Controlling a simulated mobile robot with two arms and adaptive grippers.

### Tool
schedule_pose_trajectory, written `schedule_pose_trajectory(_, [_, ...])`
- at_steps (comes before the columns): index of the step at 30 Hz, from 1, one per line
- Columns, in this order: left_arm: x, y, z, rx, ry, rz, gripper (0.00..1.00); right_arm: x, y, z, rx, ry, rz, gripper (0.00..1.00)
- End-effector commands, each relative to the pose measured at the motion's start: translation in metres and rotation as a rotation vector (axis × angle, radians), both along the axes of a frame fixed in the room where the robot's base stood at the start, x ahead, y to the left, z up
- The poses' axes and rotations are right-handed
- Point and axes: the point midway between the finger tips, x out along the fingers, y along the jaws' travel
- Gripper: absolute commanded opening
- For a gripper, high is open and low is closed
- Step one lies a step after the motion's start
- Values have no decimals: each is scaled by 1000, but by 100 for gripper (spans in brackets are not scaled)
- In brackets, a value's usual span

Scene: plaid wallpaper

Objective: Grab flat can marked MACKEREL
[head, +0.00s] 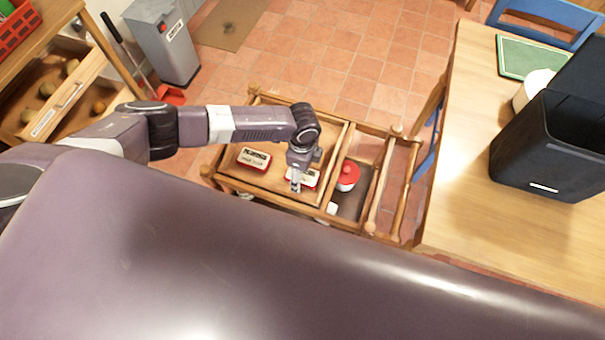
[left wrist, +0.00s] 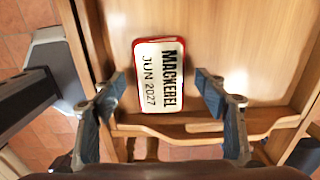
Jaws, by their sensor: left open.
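The flat can marked MACKEREL (left wrist: 160,75) lies face up in a wooden tray, with a white label and red rim. Its label also reads JUN 2027. In the head view this can (head: 308,177) is partly hidden by my left gripper (head: 296,187). In the left wrist view my left gripper (left wrist: 163,95) is open, its fingers apart on either side of the can's lower part and not touching it. The can sits nearer the left finger in the picture. My right gripper is not in view.
Another flat red-and-white can (head: 254,158) lies left in the same tray (head: 285,116); its label is too small to read. A red-lidded pot (head: 348,175) stands just right of the tray's divider. A wooden table (head: 465,110) with a black container (head: 550,145) is at right.

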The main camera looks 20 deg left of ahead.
Motion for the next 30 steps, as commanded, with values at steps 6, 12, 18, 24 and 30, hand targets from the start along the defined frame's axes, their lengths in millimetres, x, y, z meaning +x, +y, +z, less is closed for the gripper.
schedule_pose_trajectory(6, [0,0,-2,0,-1,0,67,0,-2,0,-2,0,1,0])
schedule_pose_trajectory(12, [0,0,-2,0,-1,0,48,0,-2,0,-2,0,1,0])
schedule_pose_trajectory(18, [0,0,-2,0,-1,0,26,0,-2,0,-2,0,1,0])
schedule_pose_trajectory(24, [1,0,-1,-1,-1,0,18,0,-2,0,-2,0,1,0])
schedule_pose_trajectory(30, [1,0,2,-1,-2,0,18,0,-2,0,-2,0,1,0])
